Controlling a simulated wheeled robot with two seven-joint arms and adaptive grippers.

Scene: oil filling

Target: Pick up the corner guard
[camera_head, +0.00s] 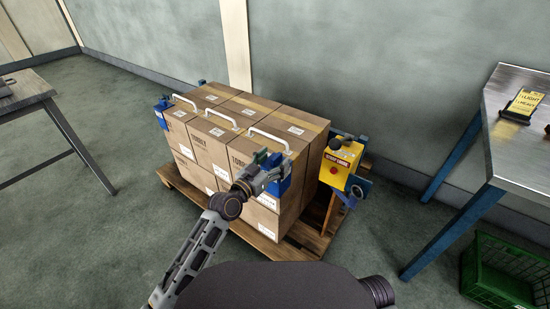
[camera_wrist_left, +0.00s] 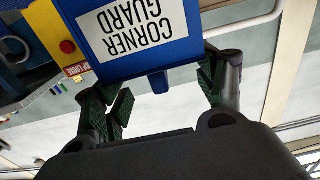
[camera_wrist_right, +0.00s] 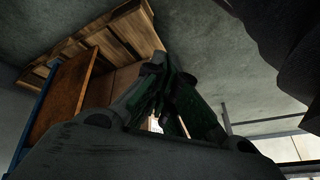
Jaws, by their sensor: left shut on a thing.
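A blue corner guard (camera_head: 281,186) sits at the near right top corner of the strapped carton stack (camera_head: 243,190). In the left wrist view the guard (camera_wrist_left: 165,58) shows its white "CORNER GUARD" label. My left gripper (camera_head: 264,173) is at this guard, with its green-padded fingers on either side of it; they are shut on it. Another blue guard (camera_head: 161,113) is at the stack's left corner. In the right wrist view my right gripper (camera_wrist_right: 166,98) has its fingers together, with nothing visible between them.
The cartons stand on a wooden pallet (camera_head: 283,246) and carry white handles on top. A yellow box with a red button (camera_head: 338,168) is at the stack's right side. A metal table (camera_head: 520,150) and green crate (camera_head: 497,272) are at right. Another table (camera_head: 28,91) is at left.

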